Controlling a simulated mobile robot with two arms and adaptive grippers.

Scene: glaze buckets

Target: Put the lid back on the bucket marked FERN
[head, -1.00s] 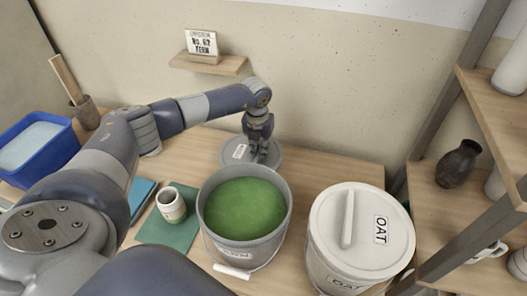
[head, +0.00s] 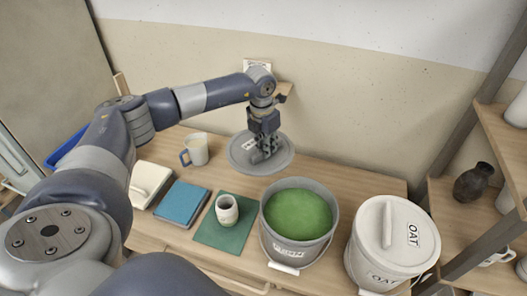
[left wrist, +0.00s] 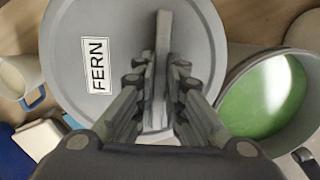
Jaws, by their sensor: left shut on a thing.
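The grey round lid (head: 240,158) is held by my left gripper (head: 266,152), which is shut on its bar handle. In the left wrist view the lid (left wrist: 210,40) carries a FERN label, and the fingers (left wrist: 160,95) close on both sides of the handle. The lid is roughly level, above the table behind and left of the grey bucket (head: 283,247). That bucket is open and full of green glaze (head: 300,212); its front label is too small to read surely. It also shows in the left wrist view (left wrist: 225,85), right of the lid. My right gripper is not in view.
A lidded OAT bucket (head: 366,262) stands right of the open bucket. A small cup (head: 227,212) on a green mat (head: 211,232), a blue book (head: 180,205), a white box (head: 140,193) and a mug (head: 198,150) are at left. Shelves (head: 455,205) stand at right.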

